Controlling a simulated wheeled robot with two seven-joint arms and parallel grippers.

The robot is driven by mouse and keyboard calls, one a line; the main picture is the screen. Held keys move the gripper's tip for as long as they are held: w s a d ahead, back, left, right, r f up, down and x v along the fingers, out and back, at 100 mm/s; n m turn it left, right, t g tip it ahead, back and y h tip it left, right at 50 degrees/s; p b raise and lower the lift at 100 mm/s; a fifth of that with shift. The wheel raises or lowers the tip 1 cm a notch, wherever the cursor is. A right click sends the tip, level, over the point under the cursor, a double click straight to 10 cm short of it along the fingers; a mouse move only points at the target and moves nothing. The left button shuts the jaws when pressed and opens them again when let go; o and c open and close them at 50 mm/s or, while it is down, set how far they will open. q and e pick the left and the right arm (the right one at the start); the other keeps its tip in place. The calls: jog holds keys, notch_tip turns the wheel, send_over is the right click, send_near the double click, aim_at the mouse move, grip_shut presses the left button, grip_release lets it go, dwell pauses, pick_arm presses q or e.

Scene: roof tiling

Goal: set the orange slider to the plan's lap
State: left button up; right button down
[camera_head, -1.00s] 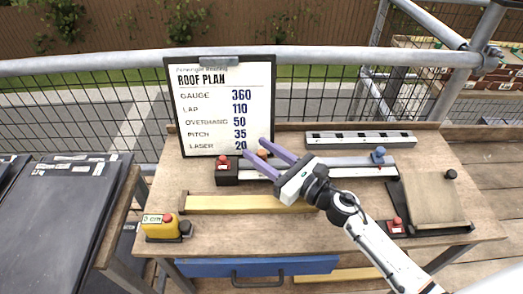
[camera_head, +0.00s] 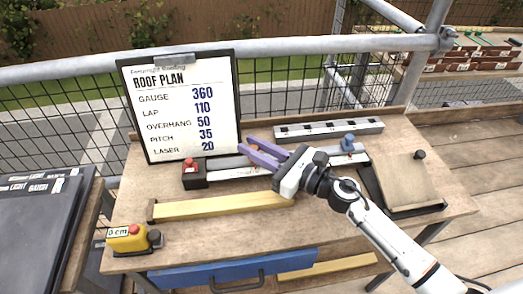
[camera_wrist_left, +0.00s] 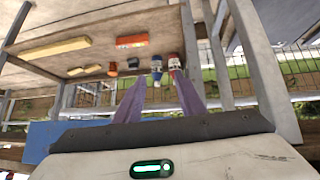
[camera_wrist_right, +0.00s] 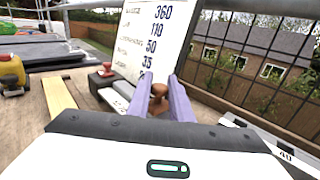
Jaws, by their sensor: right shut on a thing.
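The orange slider (camera_wrist_right: 158,98) appears as an orange-brown knob between the fingers of my right gripper (camera_wrist_right: 160,80) in the right wrist view. That gripper (camera_head: 245,144) is shut on it over the pale rail (camera_head: 228,173); the fingers hide the slider in the head view. A blue knob (camera_head: 347,142) sits near the rail's right end, and a dark block with a red button (camera_head: 194,178) at its left end. The plan board (camera_head: 183,108) reads lap 110. My left gripper (camera_wrist_left: 160,76) is open and empty in the left wrist view, outside the head view.
A yellow batten (camera_head: 215,206) lies in front of the rail. A yellow device (camera_head: 128,241) reading 0 cm stands at the front left. A slotted grey bar (camera_head: 330,130) lies behind the rail. A tilting board (camera_head: 403,180) is at the right. Dark slabs (camera_head: 38,235) stand at the left.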

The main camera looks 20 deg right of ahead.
jog(key=shift+d, duration=0.15)
jog(key=c, duration=1.6)
grip_release()
jog(key=shift+d, duration=0.1)
pick_arm(q)
jog(key=shift+w+d+r, duration=0.1)
jog(key=shift+r, duration=0.1)
pick_arm(e)
jog(key=shift+s+d+f, duration=0.1)
jog(key=shift+s, duration=0.1)
jog(key=b+v, duration=0.2)
jog(key=v, duration=0.6)
jog(key=shift+s+d, duration=0.6)
jog(key=shift+s, duration=0.15)
pick_arm(q)
jog(key=shift+d+f, duration=0.35)
jog(key=shift+f, duration=0.35)
jog(key=shift+w+a, duration=0.1)
